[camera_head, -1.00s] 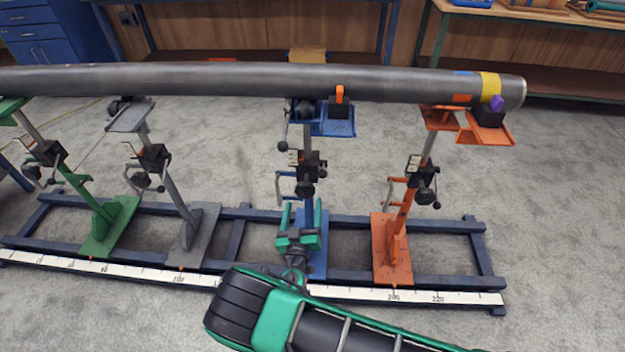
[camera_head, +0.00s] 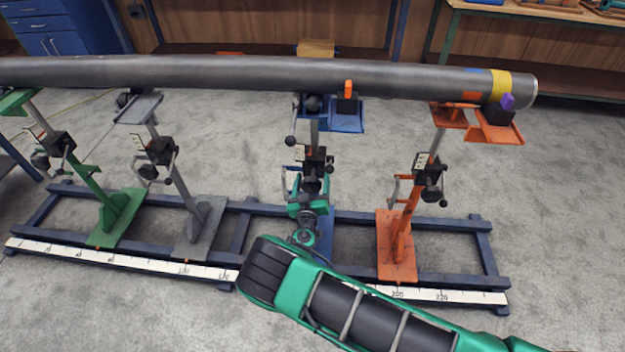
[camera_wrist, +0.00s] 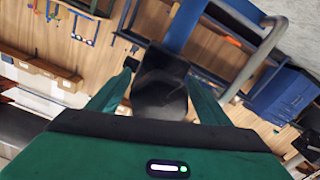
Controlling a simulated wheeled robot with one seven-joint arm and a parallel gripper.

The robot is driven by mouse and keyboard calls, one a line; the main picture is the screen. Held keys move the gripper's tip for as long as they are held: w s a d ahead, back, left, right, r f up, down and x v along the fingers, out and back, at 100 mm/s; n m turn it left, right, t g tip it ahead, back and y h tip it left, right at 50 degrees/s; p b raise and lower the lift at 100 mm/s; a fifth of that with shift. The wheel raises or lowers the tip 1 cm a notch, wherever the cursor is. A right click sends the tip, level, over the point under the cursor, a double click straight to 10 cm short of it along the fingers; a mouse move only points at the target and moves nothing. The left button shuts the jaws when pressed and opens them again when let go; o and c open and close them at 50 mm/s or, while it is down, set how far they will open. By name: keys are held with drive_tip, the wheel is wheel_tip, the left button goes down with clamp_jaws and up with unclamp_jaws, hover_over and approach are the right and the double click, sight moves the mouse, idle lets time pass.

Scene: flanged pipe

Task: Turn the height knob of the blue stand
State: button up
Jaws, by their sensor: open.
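The blue stand (camera_head: 352,122) is the third from the left, under the long grey pipe (camera_head: 220,72). Its black clamp block with dark knobs (camera_head: 312,183) sits at mid-column. My gripper (camera_head: 308,190) is in front of this column, below the clamp block, and partly covers it. In the wrist view a dark round knob (camera_wrist: 160,98) lies between the two green fingers of my gripper (camera_wrist: 160,85). The fingers are spread on both sides of it; whether either touches it I cannot tell. The lower blue column is mostly hidden behind my gripper.
A grey crank handle (camera_wrist: 250,65) is close to the right finger in the wrist view. The orange stand (camera_head: 398,235) is to the right, the grey stand (camera_head: 205,228) to the left, the green stand (camera_head: 120,215) farther left. A dark blue rail frame (camera_head: 455,222) carries them.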

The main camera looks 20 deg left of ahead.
drive_tip(key=c, duration=1)
drive_tip(key=shift+c, duration=0.2)
drive_tip(key=shift+n, duration=0.4)
drive_tip(key=n, duration=0.4)
drive_tip(key=shift+n, duration=2.3)
drive_tip(key=shift+s, duration=0.1)
drive_tip(key=shift+a, duration=0.1)
